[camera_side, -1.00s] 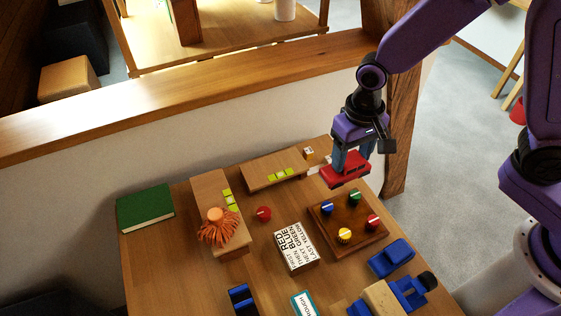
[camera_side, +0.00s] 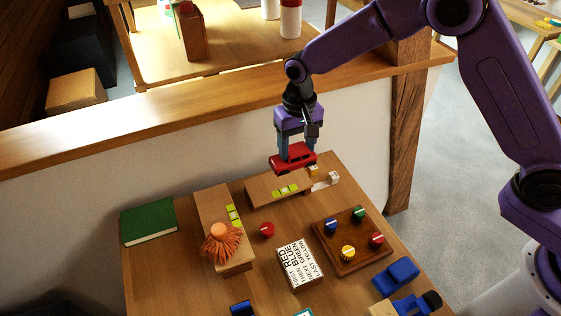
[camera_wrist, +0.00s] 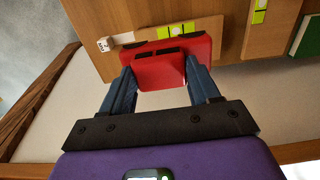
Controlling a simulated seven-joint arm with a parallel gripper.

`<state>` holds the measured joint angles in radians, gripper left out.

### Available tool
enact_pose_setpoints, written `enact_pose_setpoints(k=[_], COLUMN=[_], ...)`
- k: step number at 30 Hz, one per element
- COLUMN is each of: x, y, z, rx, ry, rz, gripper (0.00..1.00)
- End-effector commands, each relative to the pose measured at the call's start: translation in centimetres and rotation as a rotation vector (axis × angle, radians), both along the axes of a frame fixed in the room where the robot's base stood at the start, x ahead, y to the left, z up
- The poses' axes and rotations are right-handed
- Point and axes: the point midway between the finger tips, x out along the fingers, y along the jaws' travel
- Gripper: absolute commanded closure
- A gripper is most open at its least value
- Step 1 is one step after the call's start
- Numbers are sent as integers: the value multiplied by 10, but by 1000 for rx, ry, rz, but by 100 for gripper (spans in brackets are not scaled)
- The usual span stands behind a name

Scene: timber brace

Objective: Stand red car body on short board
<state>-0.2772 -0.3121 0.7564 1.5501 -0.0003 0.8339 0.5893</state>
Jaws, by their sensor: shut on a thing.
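My gripper (camera_side: 297,148) is shut on the red car body (camera_side: 293,160), and its blue fingers grip it from both sides. The wrist view shows the car body (camera_wrist: 172,72) between the fingertips of my gripper (camera_wrist: 160,80). The car looks roughly level, above the back board (camera_side: 262,194), which looks the shorter of two boards. The side view does not clearly show whether the car touches it. This board bears yellow-green squares (camera_side: 287,190) and also shows beyond the car in the wrist view (camera_wrist: 208,28).
The other board (camera_side: 209,203) carries an orange-haired figure (camera_side: 222,242). Small white (camera_side: 333,177) and orange blocks lie at the right. A low wall (camera_side: 180,150) stands behind. A green book (camera_side: 148,220), red knob (camera_side: 267,230), text block (camera_side: 298,264) and knobbed panel (camera_side: 340,250) lie around.

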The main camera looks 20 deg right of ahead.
Motion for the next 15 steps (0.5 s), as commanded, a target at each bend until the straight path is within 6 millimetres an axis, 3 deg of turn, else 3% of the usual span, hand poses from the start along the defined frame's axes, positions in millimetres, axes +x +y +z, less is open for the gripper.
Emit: enact_pose_setpoints(k=[7,15], x=[24,36], y=[14,21], z=[-36,-52], rx=[-1,0], ry=[2,0], rz=[1,0], gripper=[71,71])
